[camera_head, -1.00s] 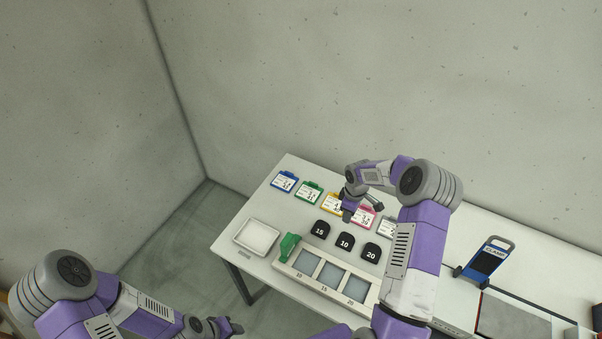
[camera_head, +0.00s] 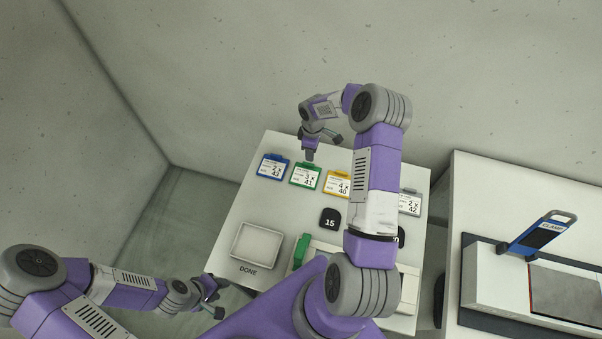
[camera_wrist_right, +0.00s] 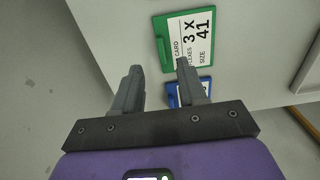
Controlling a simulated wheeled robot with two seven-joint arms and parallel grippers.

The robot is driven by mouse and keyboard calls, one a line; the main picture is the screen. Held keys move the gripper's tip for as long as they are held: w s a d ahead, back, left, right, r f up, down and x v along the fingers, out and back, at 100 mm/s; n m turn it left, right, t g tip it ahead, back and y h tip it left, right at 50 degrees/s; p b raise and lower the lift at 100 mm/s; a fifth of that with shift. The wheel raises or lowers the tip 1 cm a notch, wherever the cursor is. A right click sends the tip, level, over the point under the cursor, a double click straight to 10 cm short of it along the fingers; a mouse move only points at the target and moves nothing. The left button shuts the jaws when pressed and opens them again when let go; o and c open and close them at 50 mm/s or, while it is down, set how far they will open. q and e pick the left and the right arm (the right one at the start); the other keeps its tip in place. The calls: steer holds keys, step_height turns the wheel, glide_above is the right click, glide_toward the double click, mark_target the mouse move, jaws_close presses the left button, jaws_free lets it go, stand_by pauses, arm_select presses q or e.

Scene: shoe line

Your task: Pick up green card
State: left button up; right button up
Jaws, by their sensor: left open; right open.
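The green card (camera_head: 305,174) lies on the white table between the blue card (camera_head: 272,167) and the yellow card (camera_head: 337,184). In the right wrist view the green card (camera_wrist_right: 190,40) lies just beyond the fingertips, reading "3 x 41". My right gripper (camera_head: 321,142) is open and empty, above the back edge of the table near the green card; its fingers also show in the right wrist view (camera_wrist_right: 160,75). The blue card (camera_wrist_right: 186,92) is partly hidden behind a finger there. My left gripper (camera_head: 213,298) is open and empty, low at the left, off the table.
A white tray (camera_head: 258,246) marked DONE is at the table's front left. A black block marked 15 (camera_head: 330,219) and a grey card (camera_head: 410,203) are on the table. My right arm hides much of the table's right part. A blue-framed device (camera_head: 540,235) stands on the right bench.

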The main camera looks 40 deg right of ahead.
mark_target(311, 164)
steer(key=shift+w+f, duration=0.15)
steer(key=shift+f, duration=0.35)
steer(key=f, duration=0.6)
steer(key=shift+s+f+p, duration=0.25)
steer(key=shift+f+p, duration=0.05)
steer(key=shift+p, duration=0.1)
steer(key=shift+c, duration=0.4)
jaws_close()
